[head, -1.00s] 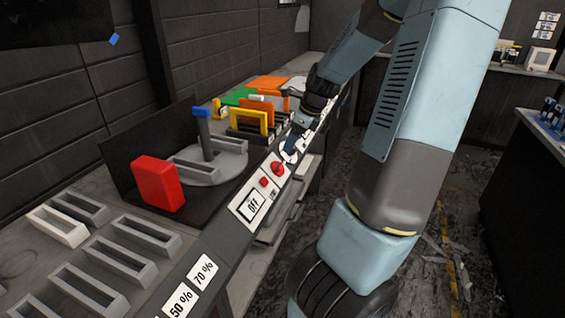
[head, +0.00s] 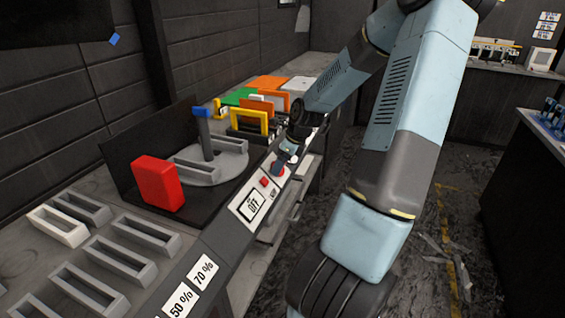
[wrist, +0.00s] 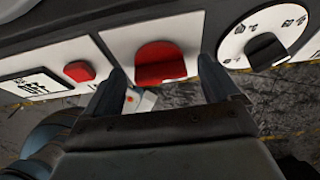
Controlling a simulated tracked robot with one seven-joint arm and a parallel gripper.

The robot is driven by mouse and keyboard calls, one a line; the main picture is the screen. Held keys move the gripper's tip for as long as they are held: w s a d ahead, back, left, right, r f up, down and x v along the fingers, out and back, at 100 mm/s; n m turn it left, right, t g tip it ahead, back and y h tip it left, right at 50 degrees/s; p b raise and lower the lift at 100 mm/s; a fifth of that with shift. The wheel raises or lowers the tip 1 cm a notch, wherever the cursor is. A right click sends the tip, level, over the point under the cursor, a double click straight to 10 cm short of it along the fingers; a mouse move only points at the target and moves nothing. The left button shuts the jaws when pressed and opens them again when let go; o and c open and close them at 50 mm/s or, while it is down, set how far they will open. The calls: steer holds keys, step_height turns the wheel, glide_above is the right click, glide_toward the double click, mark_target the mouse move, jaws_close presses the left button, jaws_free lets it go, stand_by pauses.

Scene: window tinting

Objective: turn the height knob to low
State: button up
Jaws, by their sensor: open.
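A red knob (wrist: 160,64) stands out from a white plate on the panel front in the wrist view. In the head view the red knob (head: 278,170) is partly covered by my gripper. I cannot read which knob is for height. My gripper (wrist: 160,77) is open and empty, with its fingers at either side of the red knob's lower edge. Contact cannot be told. In the head view my gripper (head: 286,156) is at the panel.
A red block (head: 158,183) and a grey round stand (head: 232,165) are on the bench behind the panel.

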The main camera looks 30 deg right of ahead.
steer(key=c, duration=1.1)
steer(key=shift+o, duration=0.2)
